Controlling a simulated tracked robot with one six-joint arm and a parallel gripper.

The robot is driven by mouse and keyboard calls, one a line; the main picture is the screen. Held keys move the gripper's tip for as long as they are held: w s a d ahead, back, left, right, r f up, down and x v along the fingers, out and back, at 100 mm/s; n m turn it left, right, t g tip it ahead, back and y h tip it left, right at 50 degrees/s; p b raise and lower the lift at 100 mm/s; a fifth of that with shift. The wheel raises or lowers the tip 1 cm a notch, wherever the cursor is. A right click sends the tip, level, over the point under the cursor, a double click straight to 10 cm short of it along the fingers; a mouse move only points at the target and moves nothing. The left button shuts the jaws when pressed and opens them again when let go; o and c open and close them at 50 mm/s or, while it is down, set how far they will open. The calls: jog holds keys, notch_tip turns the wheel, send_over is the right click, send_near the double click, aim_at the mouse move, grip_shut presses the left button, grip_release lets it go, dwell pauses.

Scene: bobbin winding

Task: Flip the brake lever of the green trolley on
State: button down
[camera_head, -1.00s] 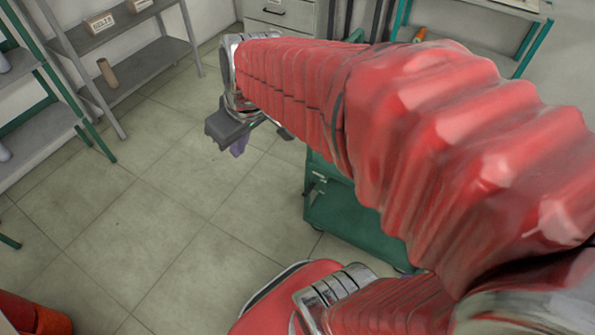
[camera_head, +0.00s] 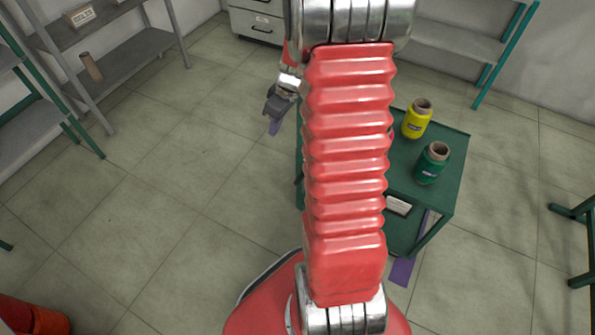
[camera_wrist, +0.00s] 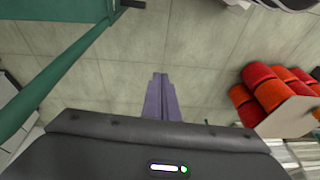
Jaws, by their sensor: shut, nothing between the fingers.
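The green trolley (camera_head: 400,168) stands right of centre in the head view, partly hidden behind my arm. I cannot make out its brake lever in either view. My gripper (camera_head: 274,127) is beyond my arm, just left of the trolley's far left side. In the wrist view its purple fingers (camera_wrist: 161,98) are together with nothing between them, pointing over bare floor. A green frame (camera_wrist: 50,75), seemingly part of the trolley, runs along the left of the wrist view, apart from the fingers.
A yellow bobbin (camera_head: 416,120) and a green bobbin (camera_head: 432,164) stand on the trolley. A purple strip (camera_head: 403,271) shows at its lower right. Grey shelves (camera_head: 115,65) and drawers (camera_head: 255,22) stand behind. Red rolls (camera_wrist: 270,90) are at right in the wrist view.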

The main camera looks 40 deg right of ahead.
jog(key=s+d+f, duration=0.2)
jog(key=d+f, duration=0.3)
jog(key=f, duration=0.3)
jog(key=s+d+f, duration=0.2)
jog(key=d+f, duration=0.4)
jog(key=f, duration=0.3)
jog(key=shift+d+n+y, duration=0.25)
jog(key=shift+n+y, duration=0.05)
jog(key=shift+n, duration=0.1)
jog(key=shift+s+f, duration=0.1)
jog(key=shift+f, duration=0.05)
jog(key=x, duration=0.8)
jog(key=s+x, duration=0.1)
jog(key=x, duration=0.3)
jog(key=shift+a+f, duration=0.2)
jog(key=shift+f, duration=0.3)
jog(key=shift+a+f, duration=0.1)
jog(key=shift+f, duration=0.3)
jog(key=shift+a, duration=0.2)
jog(key=shift+d, duration=0.15)
